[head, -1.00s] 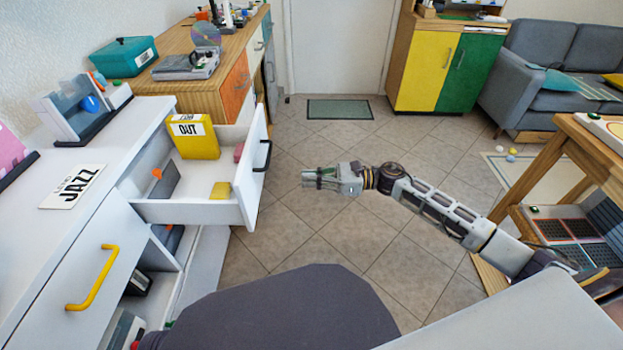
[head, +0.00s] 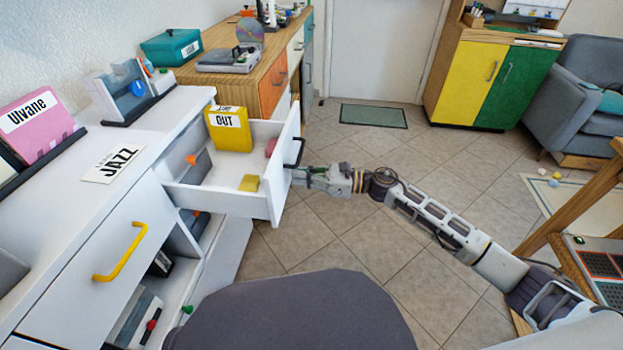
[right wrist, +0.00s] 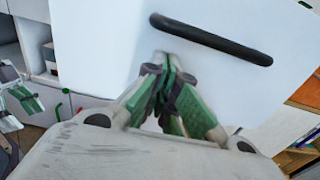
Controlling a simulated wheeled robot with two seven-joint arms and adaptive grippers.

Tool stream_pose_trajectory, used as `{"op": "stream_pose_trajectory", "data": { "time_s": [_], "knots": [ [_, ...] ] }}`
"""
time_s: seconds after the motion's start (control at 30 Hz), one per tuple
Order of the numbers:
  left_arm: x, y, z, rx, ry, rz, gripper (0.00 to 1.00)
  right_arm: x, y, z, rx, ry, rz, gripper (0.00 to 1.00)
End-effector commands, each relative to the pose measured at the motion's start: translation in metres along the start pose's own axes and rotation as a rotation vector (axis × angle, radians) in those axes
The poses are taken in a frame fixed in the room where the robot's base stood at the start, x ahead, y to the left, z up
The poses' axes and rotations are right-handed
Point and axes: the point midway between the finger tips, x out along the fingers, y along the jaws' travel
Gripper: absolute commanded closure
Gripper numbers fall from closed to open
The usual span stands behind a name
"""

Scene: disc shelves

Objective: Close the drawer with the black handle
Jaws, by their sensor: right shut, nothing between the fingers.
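The white drawer (head: 277,196) with the black handle (head: 294,152) is pulled out of the white cabinet in the head view. It holds a yellow box labelled OUT (head: 231,130), a small yellow block and a pink item. My right gripper (head: 297,176) is shut and empty at the drawer's front, just below the handle. In the right wrist view its shut fingertips (right wrist: 166,66) are at the white front panel, with the black handle (right wrist: 210,38) above and to the right. I cannot tell whether they touch the panel.
The white cabinet top (head: 165,130) carries a JAZZ card (head: 113,164) and a pink sleeve (head: 38,125). A yellow-handled front (head: 120,252) is nearer me. A wooden cabinet (head: 238,85) stands beyond. Tiled floor (head: 400,160) is free to the right of the drawer.

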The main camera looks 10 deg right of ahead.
Motion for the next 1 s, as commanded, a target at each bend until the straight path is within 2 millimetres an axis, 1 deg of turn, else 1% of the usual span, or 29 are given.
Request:
{"op": "stream_pose_trajectory", "data": {
  "time_s": [0.1, 0.2, 0.77, 0.87, 1.0],
  "knots": [
    [0.003, 0.0, 0.0, -0.002, 0.01, 0.003, 0.39, 0.008, 0.0, 0.0, -0.001, 0.0, 0.0, 1.0],
    [0.004, 0.0, 0.0, -0.004, 0.013, 0.004, 0.39, 0.011, 0.0, 0.0, 0.0, 0.001, 0.0, 1.0],
    [0.005, -0.001, -0.002, -0.001, 0.017, 0.004, 0.39, 0.014, 0.0, 0.0, 0.0, 0.0, 0.0, 1.0],
    [0.005, -0.001, -0.002, -0.002, 0.02, 0.005, 0.39, 0.019, 0.0, 0.0, -0.001, 0.0, 0.0, 1.0],
    [0.006, 0.0, -0.004, -0.003, 0.03, 0.007, 0.39, 0.029, 0.0, 0.001, -0.001, -0.002, 0.001, 1.0]
  ]
}}
